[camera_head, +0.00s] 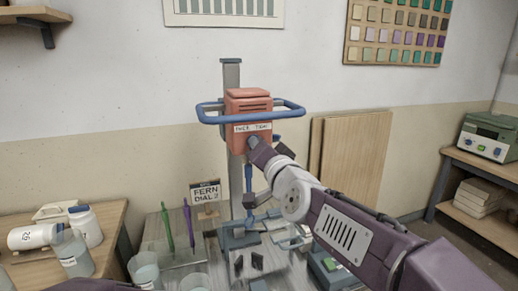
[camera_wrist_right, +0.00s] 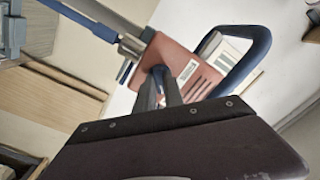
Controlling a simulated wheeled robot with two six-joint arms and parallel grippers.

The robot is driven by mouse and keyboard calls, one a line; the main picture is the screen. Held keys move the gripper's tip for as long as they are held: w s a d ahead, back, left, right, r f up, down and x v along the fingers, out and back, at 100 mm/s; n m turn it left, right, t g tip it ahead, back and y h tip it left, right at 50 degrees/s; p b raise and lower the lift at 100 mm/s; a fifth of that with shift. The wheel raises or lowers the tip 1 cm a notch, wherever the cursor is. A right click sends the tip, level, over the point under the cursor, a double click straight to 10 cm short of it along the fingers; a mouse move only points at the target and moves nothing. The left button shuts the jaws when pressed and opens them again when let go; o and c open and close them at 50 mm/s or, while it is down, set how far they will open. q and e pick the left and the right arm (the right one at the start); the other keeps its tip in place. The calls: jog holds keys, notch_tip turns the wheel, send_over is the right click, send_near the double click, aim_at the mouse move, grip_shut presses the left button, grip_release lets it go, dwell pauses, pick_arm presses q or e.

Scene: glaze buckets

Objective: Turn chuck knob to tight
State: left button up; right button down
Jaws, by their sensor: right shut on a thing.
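The mixer head (camera_head: 249,107) is an orange box on a grey upright post, ringed by a blue bar; it also shows in the wrist view (camera_wrist_right: 183,57). A white label (camera_head: 252,128) on its front has print too small to read surely. My right gripper (camera_head: 252,143) reaches the lower front of the head from the right, shut on the chuck knob. In the wrist view its dark fingers (camera_wrist_right: 163,80) meet the orange face. The knob is mostly hidden between them, so its setting does not show. My left gripper cannot be made out clearly.
A blue shaft (camera_head: 248,180) hangs below the head. A sign (camera_head: 205,192) reading "FERN DIAL 2" stands left of the stand. Green and purple upright tools (camera_head: 167,228), white jars (camera_head: 88,227) and pails (camera_head: 73,255) stand at left. A boxy device (camera_head: 487,135) sits on the right shelf.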

jog(key=shift+f, duration=0.1)
jog(key=c, duration=1.7)
grip_release()
jog(key=shift+o, duration=1.3)
jog(key=shift+w+a, duration=0.1)
jog(key=shift+a, duration=0.05)
jog(key=p+v, duration=0.5)
jog(key=v, duration=0.4)
